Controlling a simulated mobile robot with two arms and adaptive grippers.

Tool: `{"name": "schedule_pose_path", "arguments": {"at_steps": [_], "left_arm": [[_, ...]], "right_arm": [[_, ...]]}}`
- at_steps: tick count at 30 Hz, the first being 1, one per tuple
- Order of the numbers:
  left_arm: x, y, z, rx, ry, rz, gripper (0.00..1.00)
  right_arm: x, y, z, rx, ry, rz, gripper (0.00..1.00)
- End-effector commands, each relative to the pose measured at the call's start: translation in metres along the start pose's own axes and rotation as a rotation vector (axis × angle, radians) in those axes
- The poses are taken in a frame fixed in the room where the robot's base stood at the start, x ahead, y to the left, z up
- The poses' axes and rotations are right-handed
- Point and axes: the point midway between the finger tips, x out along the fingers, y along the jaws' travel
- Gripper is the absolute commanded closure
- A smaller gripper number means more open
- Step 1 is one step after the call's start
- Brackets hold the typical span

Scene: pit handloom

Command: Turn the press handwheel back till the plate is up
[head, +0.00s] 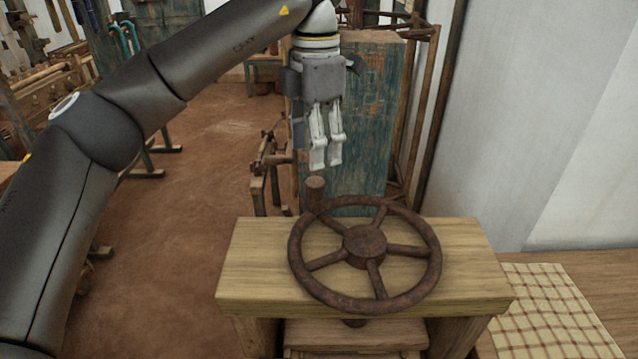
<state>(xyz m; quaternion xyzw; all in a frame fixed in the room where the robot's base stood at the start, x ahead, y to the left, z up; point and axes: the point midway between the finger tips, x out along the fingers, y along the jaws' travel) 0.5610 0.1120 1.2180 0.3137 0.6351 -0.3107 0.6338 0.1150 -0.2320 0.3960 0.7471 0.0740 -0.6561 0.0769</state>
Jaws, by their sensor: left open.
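The press handwheel (365,244) is a rusty brown spoked wheel lying flat above the press's thick wooden top beam (255,265). An upright knob (315,189) stands on its rim at the far left side. Under the beam, a wooden board (355,335) that may be the press plate shows in part; its height is hard to tell. My left gripper (326,164) hangs fingers down above and behind the knob, open and empty, apart from the wheel. My right gripper does not show.
A worn blue-green wooden cabinet (368,120) stands close behind the gripper. A checked cloth (545,310) lies on the wooden table at the right, beside the white wall. Loom frames stand at the far left. The earthen floor left of the press is open.

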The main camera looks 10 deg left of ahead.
Motion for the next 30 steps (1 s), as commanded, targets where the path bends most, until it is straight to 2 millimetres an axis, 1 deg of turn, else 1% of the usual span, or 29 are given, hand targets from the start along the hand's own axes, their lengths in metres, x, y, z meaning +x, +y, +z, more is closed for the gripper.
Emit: {"name": "schedule_pose_path", "arguments": {"at_steps": [1,5,6,9,13,18,22,30], "left_arm": [[0.006,0.000,0.000,0.001,0.002,-0.003,0.49],[0.026,0.000,-0.001,0.000,0.002,-0.007,0.49],[0.032,0.000,-0.001,-0.001,0.002,-0.006,0.49],[0.052,-0.001,-0.001,0.000,0.003,-0.007,0.49],[0.075,0.000,-0.001,-0.001,0.001,-0.006,0.49],[0.096,0.000,-0.001,-0.002,0.000,-0.005,0.49],[0.102,0.000,0.000,-0.002,-0.001,-0.005,0.49],[0.104,0.000,0.000,-0.002,-0.002,-0.004,0.49]], "right_arm": [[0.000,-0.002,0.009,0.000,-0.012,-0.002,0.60],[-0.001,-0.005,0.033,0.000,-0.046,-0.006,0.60],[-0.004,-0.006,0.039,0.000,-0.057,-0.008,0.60],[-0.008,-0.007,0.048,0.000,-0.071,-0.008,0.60],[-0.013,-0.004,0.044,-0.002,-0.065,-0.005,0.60],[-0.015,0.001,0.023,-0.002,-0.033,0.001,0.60],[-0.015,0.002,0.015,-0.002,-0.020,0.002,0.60],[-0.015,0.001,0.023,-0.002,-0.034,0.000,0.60]]}}
